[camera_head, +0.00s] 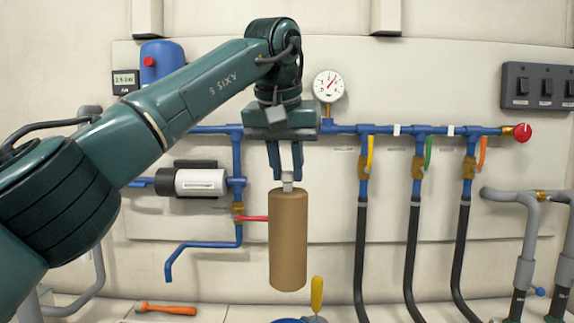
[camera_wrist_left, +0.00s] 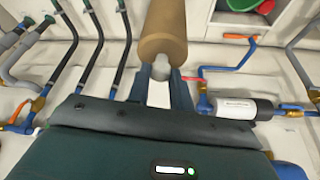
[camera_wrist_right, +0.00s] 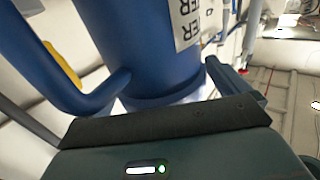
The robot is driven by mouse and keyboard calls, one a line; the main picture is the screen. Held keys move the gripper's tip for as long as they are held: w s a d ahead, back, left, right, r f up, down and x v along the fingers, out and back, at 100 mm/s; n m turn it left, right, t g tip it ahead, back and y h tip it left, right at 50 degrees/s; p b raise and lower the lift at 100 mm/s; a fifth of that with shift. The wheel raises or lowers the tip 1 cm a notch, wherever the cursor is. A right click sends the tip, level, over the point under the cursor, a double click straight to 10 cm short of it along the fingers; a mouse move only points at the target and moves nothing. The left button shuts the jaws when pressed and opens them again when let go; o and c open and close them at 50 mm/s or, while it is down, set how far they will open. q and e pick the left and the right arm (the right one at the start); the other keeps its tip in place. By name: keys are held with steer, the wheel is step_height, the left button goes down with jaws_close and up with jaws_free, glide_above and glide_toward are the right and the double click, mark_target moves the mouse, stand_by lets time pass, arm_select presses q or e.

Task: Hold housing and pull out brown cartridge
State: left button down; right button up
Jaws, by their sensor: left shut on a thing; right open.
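The brown cartridge (camera_head: 288,240) hangs upright in the head view, its lower end in view above a blue rim (camera_head: 290,320) at the bottom edge. My left gripper (camera_head: 287,176) is shut on the pale knob on top of the cartridge; the cartridge (camera_wrist_left: 163,35) also shows in the left wrist view. In the right wrist view the blue housing (camera_wrist_right: 140,45), with a white lettered label, fills the space before my right gripper (camera_wrist_right: 175,88). That gripper is open, with the housing close to or between its fingers; contact is unclear. The right gripper is outside the head view.
Blue pipes with a red-handled valve (camera_head: 252,218) run behind the cartridge. Black hoses (camera_head: 411,260) hang to its right. A yellow handle (camera_head: 317,293) stands beside the blue rim. An orange-handled tool (camera_head: 167,309) lies at lower left.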

steer(key=v, duration=1.1)
steer(key=shift+s+d, duration=0.15)
steer(key=shift+s, duration=0.1)
steer(key=shift+c, duration=1)
arm_select(q)
steer(key=shift+f+b, duration=0.95)
steer(key=shift+f, duration=0.1)
arm_select(e)
steer(key=s+d+r, duration=0.2)
steer(key=s+d, duration=0.2)
steer(key=d, duration=0.1)
steer(key=shift+s, duration=0.35)
steer(key=shift+d, duration=0.1)
